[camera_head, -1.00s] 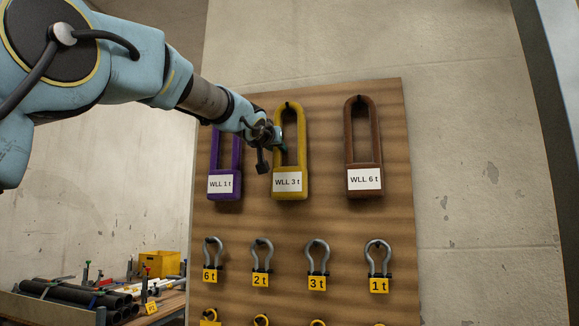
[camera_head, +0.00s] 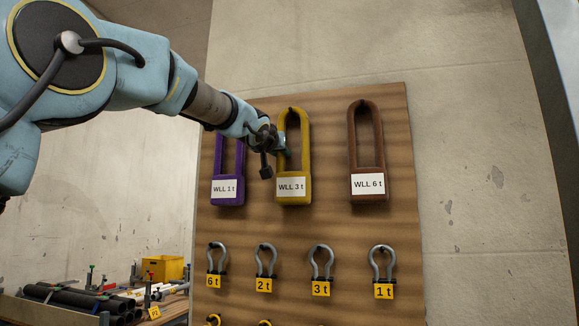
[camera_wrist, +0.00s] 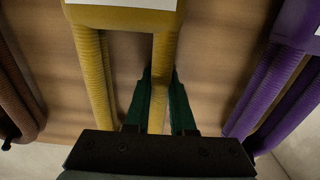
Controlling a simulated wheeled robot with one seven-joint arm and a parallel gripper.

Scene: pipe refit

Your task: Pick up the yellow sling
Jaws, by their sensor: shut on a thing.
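The yellow sling (camera_head: 306,160) hangs as a long loop from a peg on the wooden board, with a "WLL 3 t" label on its lower block. My gripper (camera_head: 280,148) is at the left strand of the loop. In the wrist view the green fingers of my gripper (camera_wrist: 159,105) stand on both sides of one strand of the yellow sling (camera_wrist: 164,60), shut on it. The sling's top is out of the wrist view; in the head view it still sits at its peg.
A purple sling (camera_head: 228,193) labelled "WLL 1 t" hangs close on the left, partly behind my arm. A brown sling (camera_head: 378,150) labelled "WLL 6 t" hangs on the right. Several shackles hang below on the wooden board (camera_head: 330,222). A bench with pipes (camera_head: 75,298) stands at lower left.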

